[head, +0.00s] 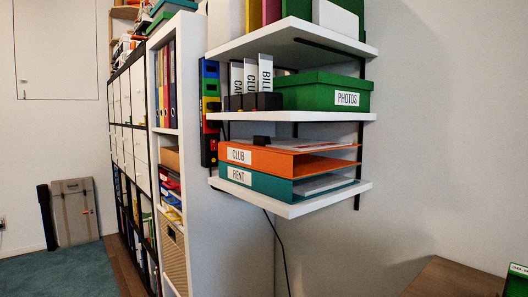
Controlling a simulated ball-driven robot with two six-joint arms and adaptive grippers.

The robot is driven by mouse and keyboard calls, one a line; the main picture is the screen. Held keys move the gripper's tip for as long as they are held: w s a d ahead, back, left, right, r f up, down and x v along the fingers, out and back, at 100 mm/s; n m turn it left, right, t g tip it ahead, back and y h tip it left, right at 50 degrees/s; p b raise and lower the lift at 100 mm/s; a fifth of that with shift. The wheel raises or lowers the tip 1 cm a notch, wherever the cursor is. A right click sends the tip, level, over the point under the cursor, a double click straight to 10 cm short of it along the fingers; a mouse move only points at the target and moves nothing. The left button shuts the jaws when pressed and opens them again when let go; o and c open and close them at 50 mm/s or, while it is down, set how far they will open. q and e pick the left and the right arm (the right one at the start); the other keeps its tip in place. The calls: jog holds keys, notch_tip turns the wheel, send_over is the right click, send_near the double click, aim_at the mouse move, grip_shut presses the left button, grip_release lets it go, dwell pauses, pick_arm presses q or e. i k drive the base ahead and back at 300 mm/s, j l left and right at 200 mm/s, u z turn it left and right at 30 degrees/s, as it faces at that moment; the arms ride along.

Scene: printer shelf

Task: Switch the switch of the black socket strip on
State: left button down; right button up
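No gripper of mine shows in the head view. A low, dark, blocky object (255,102) lies along the front of the middle wall shelf, before the white binders. It may be the black socket strip, but it is too small to tell. No switch can be made out on it. A tall narrow strip (210,112) with black, blue, green, yellow and red parts stands upright at the left ends of the shelves; I cannot tell what it is.
White wall shelves (290,116) hold a green PHOTOS box (322,92) and orange CLUB (285,160) and teal RENT trays (262,184). A black cable (282,250) hangs below. A tall white shelf unit (222,225) stands left. A wooden top (455,280) is at lower right.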

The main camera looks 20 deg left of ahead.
aim_at(213, 146)
jog(key=i+j+z, duration=0.15)
jog(key=j+z, duration=0.45)
jog(key=j, duration=0.15)
jog(key=i+j+z, duration=0.1)
jog(key=j+z, duration=0.2)
jog(key=j, duration=0.15)
jog(key=j+z, duration=0.1)
jog(key=j, duration=0.95)
jog(key=i, duration=0.05)
